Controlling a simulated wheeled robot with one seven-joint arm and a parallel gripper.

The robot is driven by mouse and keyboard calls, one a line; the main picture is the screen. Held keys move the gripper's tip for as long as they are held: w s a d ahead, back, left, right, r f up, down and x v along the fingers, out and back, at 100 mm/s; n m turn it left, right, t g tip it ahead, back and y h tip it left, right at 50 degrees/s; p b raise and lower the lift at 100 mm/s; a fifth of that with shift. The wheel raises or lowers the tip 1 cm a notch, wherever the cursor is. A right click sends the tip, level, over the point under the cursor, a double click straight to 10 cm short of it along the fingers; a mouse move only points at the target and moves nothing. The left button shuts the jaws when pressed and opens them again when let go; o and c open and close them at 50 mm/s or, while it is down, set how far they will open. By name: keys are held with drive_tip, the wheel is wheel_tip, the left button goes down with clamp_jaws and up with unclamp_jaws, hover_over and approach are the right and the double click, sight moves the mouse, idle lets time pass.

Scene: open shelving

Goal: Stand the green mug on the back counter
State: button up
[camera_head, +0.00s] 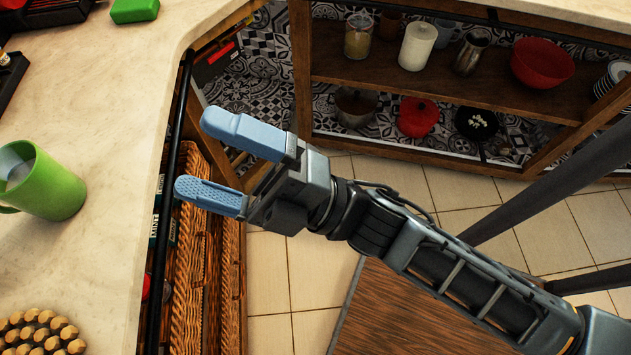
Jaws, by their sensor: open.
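The green mug (52,188) is on the light stone counter (110,120) at the left of the view. Its opening faces up and to the left, and its handle shows at the far left edge. Its inside looks pale. My gripper (222,165) has two blue fingers, spread apart with nothing between them. It is to the right of the mug, by the counter's edge, with a clear gap between fingertips and mug. I cannot tell which surface is the back counter.
Open shelving (450,85) at the back holds a red bowl (541,63), a white cylinder (417,46), a red pot (417,116) and other kitchenware. A green block (134,10) and a wooden beaded trivet (40,334) lie on the counter. Wicker baskets (200,270) sit under its edge.

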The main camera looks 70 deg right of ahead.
drive_tip(key=s+d+f+m+g+h, duration=0.3)
drive_tip(key=s+f+m+g, duration=0.1)
drive_tip(key=s+m, duration=0.4)
drive_tip(key=s+d+f+m+g+h, duration=0.3)
drive_tip(key=s+f+m+g, duration=0.1)
drive_tip(key=s+m, duration=0.4)
drive_tip(key=shift+s+d+f+m+g, duration=0.2)
drive_tip(key=shift+s+m+g, duration=0.2)
drive_tip(key=shift+m, duration=0.7)
drive_tip(key=shift+r, duration=0.1)
